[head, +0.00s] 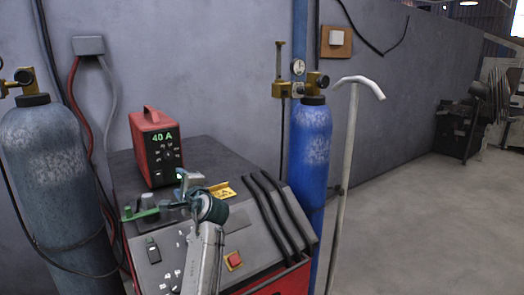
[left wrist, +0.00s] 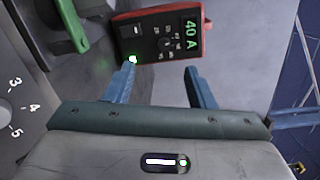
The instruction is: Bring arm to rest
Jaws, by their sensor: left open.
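My left arm reaches in from the bottom of the head view, and my left gripper (head: 186,190) is over the sloped grey top of the welding machine (head: 240,217). Its two blue fingers stand apart in the left wrist view (left wrist: 161,68), with nothing between them. Beyond the fingertips is a red box (head: 155,148) with a black face reading "40 A", which also shows in the left wrist view (left wrist: 160,38). The gripper appears apart from the box. My right gripper is not in view.
A green clamp-like part (head: 140,213) and a yellow piece (head: 222,189) lie near the gripper. A grey cylinder (head: 52,165) stands left, a blue cylinder (head: 309,150) right, beside a pale pole (head: 347,190). Floor (head: 430,230) at right is clear.

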